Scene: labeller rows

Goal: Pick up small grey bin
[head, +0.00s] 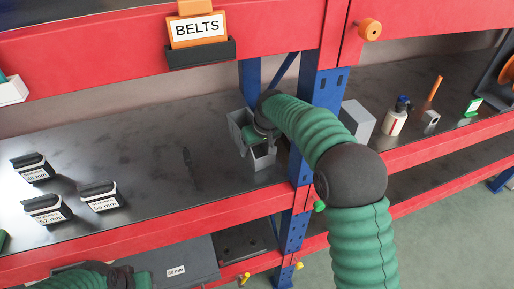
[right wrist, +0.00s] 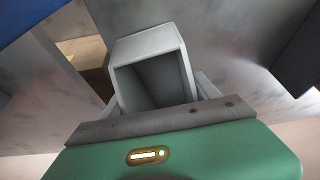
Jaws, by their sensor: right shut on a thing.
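The small grey bin (head: 262,159) is an open-topped box at the shelf's inner side, left of a blue upright. My right gripper (head: 257,143) is shut on it, and my dark wrist and green arm hide part of it. In the right wrist view the bin (right wrist: 151,62) shows its hollow inside, close beyond the metal jaw edge (right wrist: 160,121) of my green gripper. I cannot tell whether the bin touches the shelf. Part of my left arm shows at the bottom left of the head view; its fingers are not seen.
The blue upright (head: 316,95) stands close right of the bin. A grey block (head: 358,118), a white bottle (head: 395,120) and an orange stick (head: 434,89) are beyond it. Labelled black holders (head: 100,197) sit left. The BELTS sign (head: 198,30) hangs above.

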